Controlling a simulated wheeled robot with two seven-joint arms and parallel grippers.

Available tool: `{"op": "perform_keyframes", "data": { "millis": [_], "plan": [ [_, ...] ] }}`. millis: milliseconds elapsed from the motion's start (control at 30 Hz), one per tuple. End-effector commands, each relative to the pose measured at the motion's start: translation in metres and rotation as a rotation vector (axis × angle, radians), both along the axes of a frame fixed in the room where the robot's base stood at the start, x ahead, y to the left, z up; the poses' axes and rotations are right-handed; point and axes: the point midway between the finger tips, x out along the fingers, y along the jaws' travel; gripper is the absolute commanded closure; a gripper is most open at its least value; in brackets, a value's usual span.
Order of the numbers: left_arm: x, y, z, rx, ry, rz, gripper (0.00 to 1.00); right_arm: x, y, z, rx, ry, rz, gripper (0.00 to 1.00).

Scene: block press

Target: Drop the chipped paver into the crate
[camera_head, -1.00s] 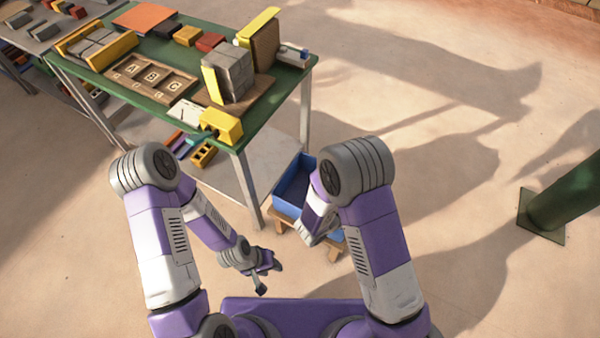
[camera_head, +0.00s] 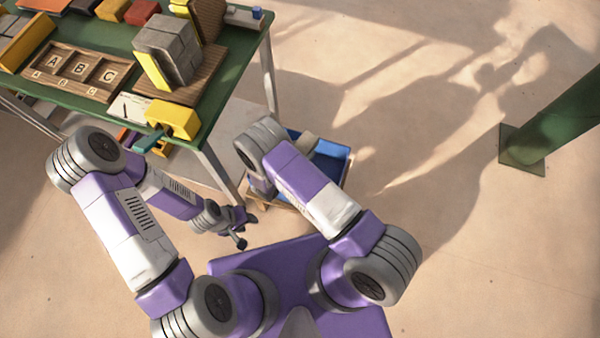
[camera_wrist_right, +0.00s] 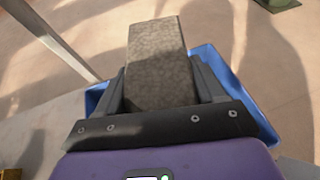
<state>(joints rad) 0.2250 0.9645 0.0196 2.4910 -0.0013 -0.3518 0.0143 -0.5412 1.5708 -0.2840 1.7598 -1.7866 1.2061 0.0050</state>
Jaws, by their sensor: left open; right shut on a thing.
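A grey-brown paver (camera_wrist_right: 158,62) is between the fingers of my right gripper (camera_wrist_right: 162,88), which is shut on it. The blue crate (camera_wrist_right: 262,122) lies below the paver in the wrist view. In the head view the crate (camera_head: 334,150) stands on a low wooden stand, and a piece of the paver (camera_head: 307,143) shows over it beside my right forearm. My right gripper is hidden there by my arm. No chip can be made out on the paver. My left gripper (camera_head: 241,232) is open and empty, low beside the table.
The green table (camera_head: 222,85) at the upper left holds a press with grey blocks (camera_head: 170,48), a lettered wooden tray (camera_head: 78,68) and a yellow block (camera_head: 172,118). A green post (camera_head: 555,120) stands at the right. Floor between is clear.

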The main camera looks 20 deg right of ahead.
Motion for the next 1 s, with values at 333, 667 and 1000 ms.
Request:
{"op": "perform_keyframes", "data": {
  "millis": [333,667,1000],
  "plan": [
    [0.000,0.000,-0.013,0.000,-0.001,0.000,0.57,-0.001,0.010,-0.071,0.003,-0.001,0.041,1.00],
    [0.000,0.000,-0.028,0.000,-0.001,0.000,0.57,-0.001,0.010,-0.092,0.004,-0.002,0.042,1.00],
    [0.000,0.000,-0.055,0.000,-0.001,0.000,0.57,-0.001,0.010,-0.128,0.005,-0.001,0.042,1.00]
  ]
}}
